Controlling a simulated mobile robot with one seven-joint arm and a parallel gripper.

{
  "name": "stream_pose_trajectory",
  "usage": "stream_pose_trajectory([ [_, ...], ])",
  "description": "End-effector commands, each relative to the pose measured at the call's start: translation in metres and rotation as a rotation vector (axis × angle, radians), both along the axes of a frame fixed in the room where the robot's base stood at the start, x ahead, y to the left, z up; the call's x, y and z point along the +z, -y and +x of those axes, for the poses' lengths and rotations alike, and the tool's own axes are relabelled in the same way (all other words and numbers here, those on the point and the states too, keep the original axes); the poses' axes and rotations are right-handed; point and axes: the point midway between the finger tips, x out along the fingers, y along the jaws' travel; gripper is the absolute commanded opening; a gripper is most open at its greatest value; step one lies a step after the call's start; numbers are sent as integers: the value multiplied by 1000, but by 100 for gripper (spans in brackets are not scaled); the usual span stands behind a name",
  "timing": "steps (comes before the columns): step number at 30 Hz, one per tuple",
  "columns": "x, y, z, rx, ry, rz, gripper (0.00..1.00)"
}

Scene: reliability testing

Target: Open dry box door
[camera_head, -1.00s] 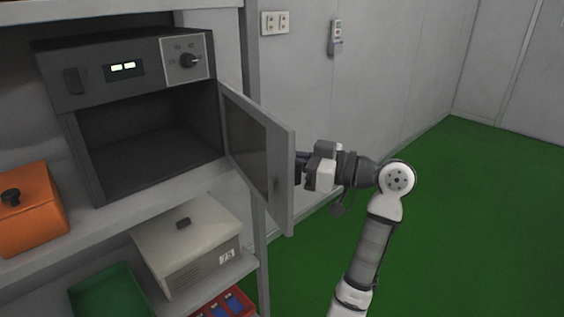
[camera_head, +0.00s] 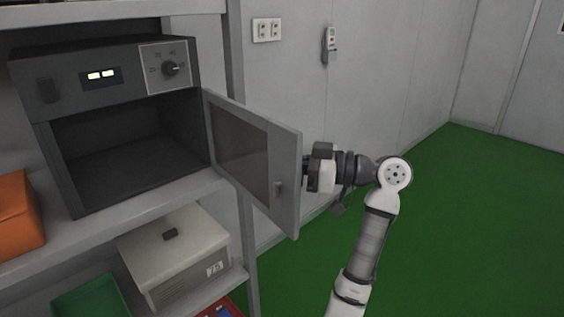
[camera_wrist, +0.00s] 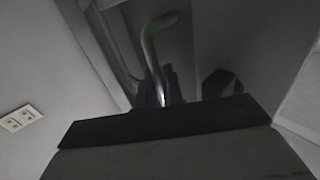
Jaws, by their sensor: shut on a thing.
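The dry box (camera_head: 100,75) is a dark grey cabinet on the shelf at the left, with a lit display and a dial on its upper panel. Its door (camera_head: 241,150), a grey frame with a dark window, stands wide open, hinged at the box's right side. The empty-looking interior shows. My gripper (camera_head: 307,173) is at the outer face of the door, near its free edge, shut on the door handle. The door edge hides the fingertips in the head view. In the wrist view the bent metal handle (camera_wrist: 152,50) runs down to my gripper (camera_wrist: 158,92).
An orange box (camera_head: 18,215) sits left of the dry box. A pale lidded box (camera_head: 180,250) and a green bin (camera_head: 92,298) are on the shelf below. A wall socket (camera_head: 267,30) is behind the door. The green floor (camera_head: 480,220) at the right is clear.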

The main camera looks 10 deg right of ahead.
Motion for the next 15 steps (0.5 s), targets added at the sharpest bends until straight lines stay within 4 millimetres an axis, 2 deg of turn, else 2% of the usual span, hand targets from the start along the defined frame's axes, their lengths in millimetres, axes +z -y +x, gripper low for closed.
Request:
stream_pose_trajectory([
  [2,-1,0,0,1,-3,-1,0],
  [3,-1,0,0,1,-3,-1,11],
  [4,-1,0,0,1,-3,-1,13],
  [11,0,0,0,0,-1,-1,13],
  [15,-1,8,-3,-3,-1,0,13],
])
